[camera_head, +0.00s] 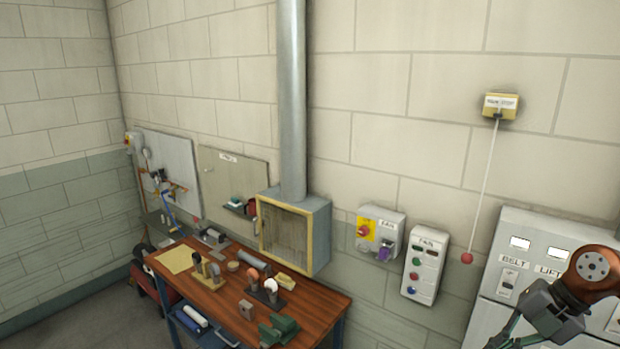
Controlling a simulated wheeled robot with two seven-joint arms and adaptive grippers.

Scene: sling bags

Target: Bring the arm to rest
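One of my arms comes in at the lower right, with an orange round joint (594,268) and a dark grey gripper (518,332) below it. It is my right arm. The gripper hangs in front of the grey cabinet (545,232) labelled BELT and LIFT. Its fingers run toward the bottom edge and are partly cut off, so I cannot tell if they are open or shut. I see nothing held in it. My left arm and gripper are not in view.
A wooden workbench (325,306) with several tools stands at lower left. A yellow-framed box (320,220) under a duct (292,100) is on the wall. A FAN button panel (425,262) and a pull cord with red ball (467,258) are left of my arm.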

